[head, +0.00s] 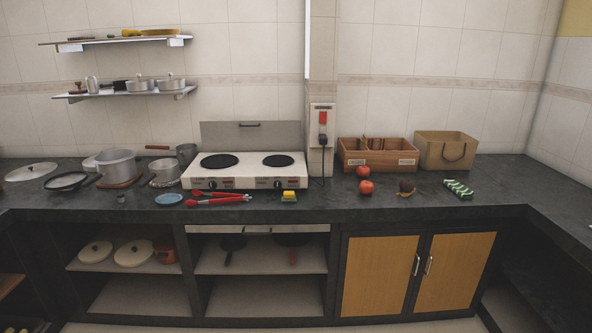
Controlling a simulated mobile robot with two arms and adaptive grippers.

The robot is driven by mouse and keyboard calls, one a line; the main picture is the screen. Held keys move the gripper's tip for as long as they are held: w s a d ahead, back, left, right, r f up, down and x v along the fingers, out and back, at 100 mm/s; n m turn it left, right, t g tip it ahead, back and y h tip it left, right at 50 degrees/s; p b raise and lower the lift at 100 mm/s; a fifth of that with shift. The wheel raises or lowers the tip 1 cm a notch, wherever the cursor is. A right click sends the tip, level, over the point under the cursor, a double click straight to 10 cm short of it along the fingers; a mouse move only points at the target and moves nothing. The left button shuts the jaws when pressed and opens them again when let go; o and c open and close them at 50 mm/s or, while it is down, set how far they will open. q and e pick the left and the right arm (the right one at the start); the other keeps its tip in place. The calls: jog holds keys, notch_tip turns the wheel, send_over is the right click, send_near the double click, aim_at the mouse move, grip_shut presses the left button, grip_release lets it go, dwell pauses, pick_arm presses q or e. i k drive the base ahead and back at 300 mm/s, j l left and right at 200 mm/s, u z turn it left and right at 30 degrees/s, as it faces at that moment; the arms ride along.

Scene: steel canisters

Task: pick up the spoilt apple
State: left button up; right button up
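A dark brown, round thing (405,185), which looks like the spoilt apple, sits on the dark countertop (330,196) right of the middle, in front of the wooden crate. A small tan piece lies against its lower edge; I cannot tell what it is. Two red apples, one at the back (363,171) and one nearer the front edge (366,187), are to its left, apart from it. Neither of my grippers is in the head view.
A wooden crate (352,160) and a tan basket (462,150) stand behind. A green-and-white patterned thing (459,189) lies right. A two-plate stove (245,170), red-handled tongs (218,199) and pots (117,166) are left. Cupboard doors (380,275) are shut below.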

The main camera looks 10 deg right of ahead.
aim_at(406, 186)
jog(key=i+l+z, duration=0.2)
jog(key=i+z, duration=0.15)
jog(key=i, duration=0.25)
jog(key=i+z, duration=0.35)
jog(key=i, duration=0.25)
jog(key=i+j+z, duration=0.15)
jog(key=i+z, duration=0.2)
jog(key=i, duration=0.2)
